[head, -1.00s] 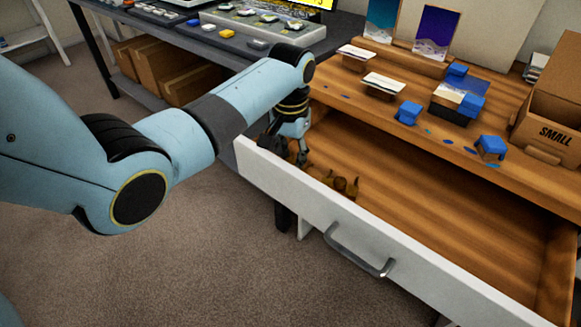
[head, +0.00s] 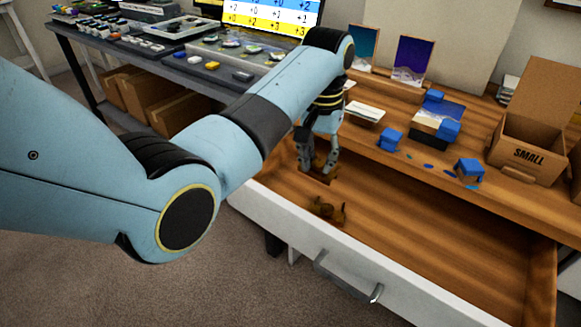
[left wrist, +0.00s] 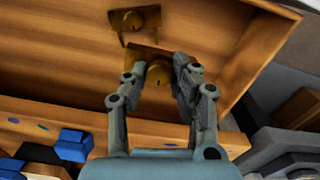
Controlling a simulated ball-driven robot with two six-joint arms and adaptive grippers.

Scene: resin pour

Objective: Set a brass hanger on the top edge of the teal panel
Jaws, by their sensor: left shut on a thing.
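My left gripper (head: 316,167) is shut on a brass hanger (head: 322,176) and holds it above the open drawer. In the left wrist view the held brass hanger (left wrist: 158,72) shows between the fingertips (left wrist: 155,75). A second brass hanger (head: 326,209) lies on the drawer floor near its front left corner; it also shows in the left wrist view (left wrist: 134,20). The teal panel (head: 363,45) stands upright at the back of the desk, partly hidden by my left arm. My right gripper is not in view.
The white-fronted drawer (head: 400,278) is pulled out and otherwise mostly bare. A purple panel (head: 411,60) stands right of the teal one. Blue-topped blocks (head: 389,139), white cards (head: 365,112) and a cardboard box (head: 525,150) sit on the desk (head: 490,115).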

